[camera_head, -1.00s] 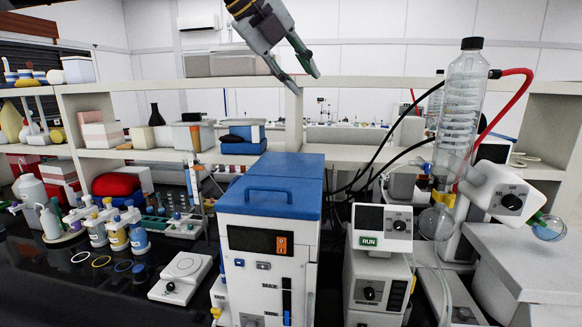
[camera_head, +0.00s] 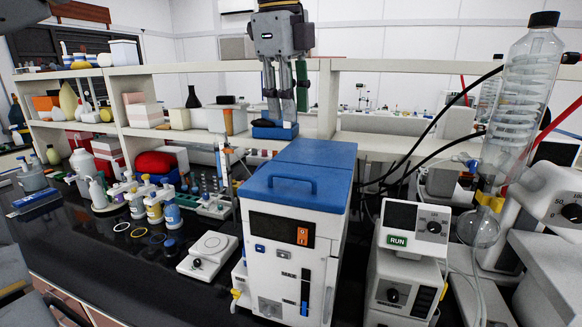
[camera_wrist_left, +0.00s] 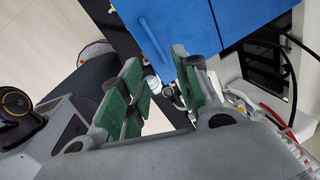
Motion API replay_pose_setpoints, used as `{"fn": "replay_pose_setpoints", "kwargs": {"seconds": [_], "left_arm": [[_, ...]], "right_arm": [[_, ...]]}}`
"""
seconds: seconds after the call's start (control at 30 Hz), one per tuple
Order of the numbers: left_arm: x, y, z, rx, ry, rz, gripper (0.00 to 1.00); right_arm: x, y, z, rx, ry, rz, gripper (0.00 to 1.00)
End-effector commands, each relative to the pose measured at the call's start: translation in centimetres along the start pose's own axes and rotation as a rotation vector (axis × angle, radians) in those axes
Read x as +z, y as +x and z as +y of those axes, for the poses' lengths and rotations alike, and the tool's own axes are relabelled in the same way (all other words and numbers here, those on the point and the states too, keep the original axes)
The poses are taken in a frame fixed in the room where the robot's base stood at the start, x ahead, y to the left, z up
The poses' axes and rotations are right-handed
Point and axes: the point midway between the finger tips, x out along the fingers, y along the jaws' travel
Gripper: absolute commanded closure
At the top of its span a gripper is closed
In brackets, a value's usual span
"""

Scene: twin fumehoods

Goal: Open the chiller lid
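The chiller (camera_head: 275,285) is a white box with a dark display and an orange switch on its front. Its blue lid (camera_head: 315,153) lies flat and shut on top, with a blue bar handle (camera_head: 278,182) near the front edge. My left gripper (camera_head: 285,118) points down above and beyond the lid's back in the head view, apart from the handle. In the left wrist view, the green-padded fingers of the left gripper (camera_wrist_left: 160,88) stand apart with nothing held. The blue lid (camera_wrist_left: 190,20) and handle (camera_wrist_left: 155,40) show beyond them. My right gripper is not in view.
A white control unit (camera_head: 400,250) and coiled glassware (camera_head: 520,95) with hoses stand right of the chiller. A small white plate device (camera_head: 208,254) and several bottles stand left. A white shelf (camera_head: 400,145) runs behind.

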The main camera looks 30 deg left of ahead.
Motion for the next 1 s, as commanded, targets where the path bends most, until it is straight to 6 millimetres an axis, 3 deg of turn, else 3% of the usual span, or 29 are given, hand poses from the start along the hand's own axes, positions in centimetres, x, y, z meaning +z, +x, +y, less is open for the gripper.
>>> {"fn": "replay_pose_setpoints", "kwargs": {"seconds": [0.3, 0.77, 1.0], "left_arm": [[0.3, 0.0, 0.6, 0.024, -0.206, -0.016, 0.68], [0.3, 0.1, 0.5, 0.023, -0.219, -0.015, 0.68], [0.3, 1.2, 0.6, 0.024, -0.219, -0.014, 0.68]], "right_arm": [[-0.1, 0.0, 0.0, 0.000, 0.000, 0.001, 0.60], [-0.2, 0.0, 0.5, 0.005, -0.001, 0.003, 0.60], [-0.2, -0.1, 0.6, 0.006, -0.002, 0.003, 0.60]]}}
